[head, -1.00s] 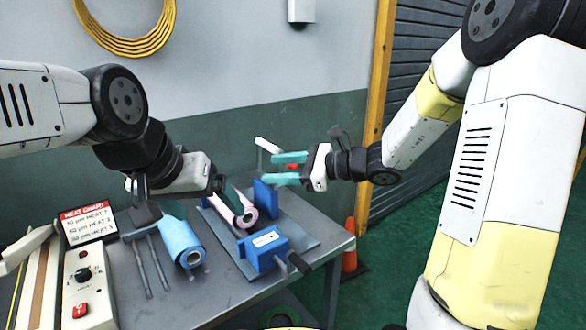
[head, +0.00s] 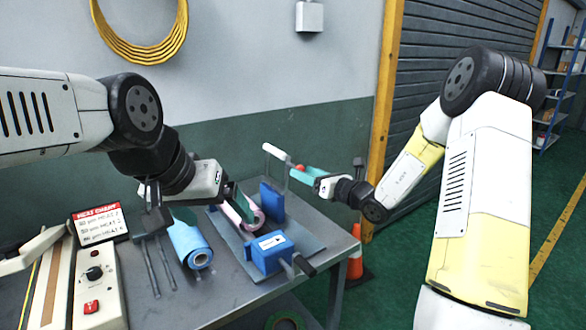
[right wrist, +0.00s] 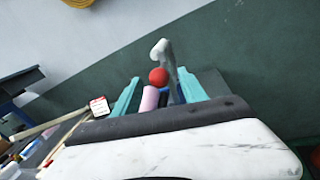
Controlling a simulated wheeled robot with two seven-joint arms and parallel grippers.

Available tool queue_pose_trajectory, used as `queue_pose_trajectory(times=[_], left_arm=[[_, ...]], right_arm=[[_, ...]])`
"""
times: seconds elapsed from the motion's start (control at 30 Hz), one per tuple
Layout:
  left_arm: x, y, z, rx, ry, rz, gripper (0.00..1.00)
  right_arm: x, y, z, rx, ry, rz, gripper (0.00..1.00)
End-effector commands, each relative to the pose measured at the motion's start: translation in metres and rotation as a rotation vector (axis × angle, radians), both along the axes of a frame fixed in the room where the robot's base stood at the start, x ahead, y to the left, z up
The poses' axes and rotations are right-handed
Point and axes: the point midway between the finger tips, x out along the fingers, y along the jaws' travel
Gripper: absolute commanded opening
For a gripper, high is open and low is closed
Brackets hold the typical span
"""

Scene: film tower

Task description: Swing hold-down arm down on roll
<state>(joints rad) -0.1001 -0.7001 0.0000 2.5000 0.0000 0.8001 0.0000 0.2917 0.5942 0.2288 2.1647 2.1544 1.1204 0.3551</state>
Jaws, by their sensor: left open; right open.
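The hold-down arm (head: 288,172) stands raised at the back of the blue-blocked fixture, with a white handle (head: 274,151) and a red ball (head: 300,168). The pink roll (head: 240,215) lies in the fixture between blue blocks (head: 270,201). My right gripper (head: 300,172) is open near the red ball. In the right wrist view, the red ball (right wrist: 158,77) and the arm (right wrist: 168,60) show between its two teal fingers (right wrist: 158,92), and no grip shows. My left gripper (head: 238,208) is open at the pink roll; its fingers partly cover the roll, and contact is unclear.
A blue roll (head: 188,244) lies on the grey table (head: 220,290) left of the fixture. A heat chart (head: 98,223) and a sealer control box (head: 95,285) stand further left. An orange cone (head: 354,258) stands beyond the table's right edge.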

Motion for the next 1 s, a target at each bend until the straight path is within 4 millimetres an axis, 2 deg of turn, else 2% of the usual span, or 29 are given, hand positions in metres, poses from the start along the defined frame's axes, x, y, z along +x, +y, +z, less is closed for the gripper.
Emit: queue_pose_trajectory(times=[0.1,0.3,0.7,0.93,0.97,1.0], left_arm=[[0.0,0.0,0.0,0.0,0.0,0.0,0.9],[0.0,0.0,0.0,0.0,0.0,0.0,0.9],[0.0,0.0,0.0,0.0,0.0,0.0,0.9],[0.0,0.0,0.0,0.0,0.0,0.0,0.9],[0.0,0.0,0.0,0.0,0.0,0.0,0.9],[0.0,0.0,0.0,0.0,0.0,0.0,0.9]], right_arm=[[0.014,0.017,0.0,0.0,-0.001,0.004,0.5],[0.033,0.035,0.0,0.0,-0.001,0.003,0.5],[0.039,0.042,0.0,-0.001,0.0,0.002,0.5],[0.039,0.042,0.0,0.0,-0.001,0.002,0.05],[0.039,0.042,0.0,-0.001,0.0,0.003,0.0],[0.039,0.042,0.0,-0.001,0.0,0.003,0.0]])
